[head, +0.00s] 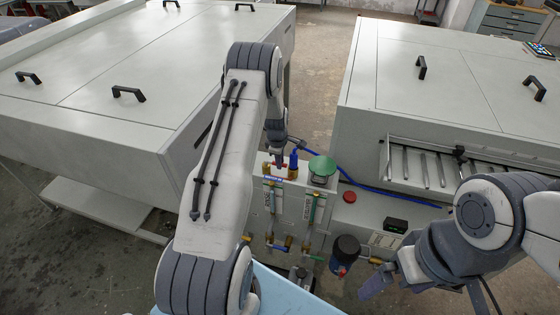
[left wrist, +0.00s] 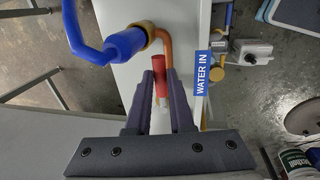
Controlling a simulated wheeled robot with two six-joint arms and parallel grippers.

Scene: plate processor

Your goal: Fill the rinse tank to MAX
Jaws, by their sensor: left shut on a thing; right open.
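My left gripper (head: 277,155) reaches down over the back of the plate processor's white tank unit (head: 292,207). In the left wrist view its two fingers (left wrist: 160,90) are closed around a red valve handle (left wrist: 160,79). The handle sits beside a copper pipe (left wrist: 166,48) with a blue hose fitting (left wrist: 124,44) and a blue "WATER IN" label (left wrist: 202,73). Upright gauge tubes (head: 268,200) stand on the unit's front; their levels and any MAX mark are too small to read. My right gripper (head: 428,293) is open and empty at the lower right.
A green round cap (head: 322,166), a red button (head: 349,197), a small black display (head: 395,225) and a dark cylinder (head: 345,250) are on or near the unit. Large pale cabinets stand left (head: 150,50) and right (head: 445,80). A blue hose (head: 390,194) runs behind.

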